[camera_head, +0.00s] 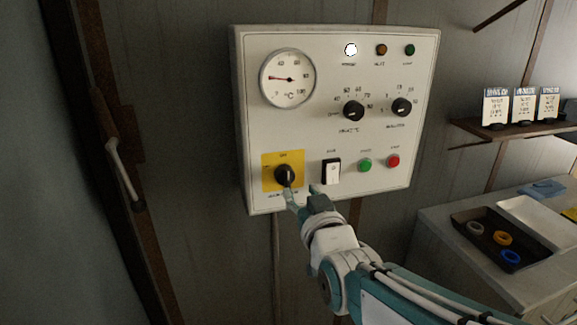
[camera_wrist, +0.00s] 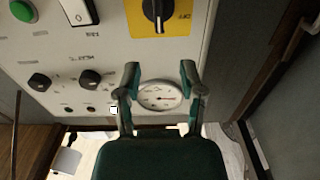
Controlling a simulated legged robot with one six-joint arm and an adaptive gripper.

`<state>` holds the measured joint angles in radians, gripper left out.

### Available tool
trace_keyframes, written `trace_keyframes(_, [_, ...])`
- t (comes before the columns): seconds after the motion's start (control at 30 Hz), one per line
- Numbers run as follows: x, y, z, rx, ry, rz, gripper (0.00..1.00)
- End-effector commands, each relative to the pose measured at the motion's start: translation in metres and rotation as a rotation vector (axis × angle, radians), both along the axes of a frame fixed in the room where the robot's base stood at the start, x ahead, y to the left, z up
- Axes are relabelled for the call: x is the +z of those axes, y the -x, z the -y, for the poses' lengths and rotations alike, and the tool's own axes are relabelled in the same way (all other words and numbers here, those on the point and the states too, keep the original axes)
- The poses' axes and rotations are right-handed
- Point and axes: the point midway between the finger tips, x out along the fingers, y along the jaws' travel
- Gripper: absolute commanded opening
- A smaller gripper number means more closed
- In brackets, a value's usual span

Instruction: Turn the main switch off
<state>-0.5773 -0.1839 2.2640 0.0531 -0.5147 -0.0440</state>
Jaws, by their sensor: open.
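The main switch (camera_head: 285,175) is a black rotary knob on a yellow plate (camera_head: 268,158) at the lower left of a white control panel (camera_head: 325,115). In the wrist view, which shows the panel upside down, the knob (camera_wrist: 155,12) is at the top edge, partly cut off, with a pale pointer line running along its length. My gripper (camera_head: 302,190) is just below and right of the knob in the head view, one finger overlapping the knob's lower edge. In the wrist view the fingers (camera_wrist: 160,72) are spread with nothing between them; the knob lies beyond them. Contact cannot be told.
The panel also has a dial gauge (camera_head: 288,78), two smaller knobs (camera_head: 353,109), a white rocker switch (camera_head: 331,171), green (camera_head: 365,165) and red (camera_head: 393,160) buttons and a lit white lamp (camera_head: 351,49). A bench with a dark tray (camera_head: 478,228) stands at the right.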

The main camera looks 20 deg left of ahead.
Motion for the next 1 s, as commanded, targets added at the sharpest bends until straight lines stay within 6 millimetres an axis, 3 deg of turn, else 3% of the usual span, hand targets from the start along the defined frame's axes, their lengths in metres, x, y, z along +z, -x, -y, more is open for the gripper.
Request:
trace_keyframes(0.6, [-0.002, -0.08, -0.051, -0.001, 0.005, -0.004, 0.51])
trace_keyframes(1.0, [-0.002, -0.089, -0.056, -0.001, 0.004, -0.003, 0.51])
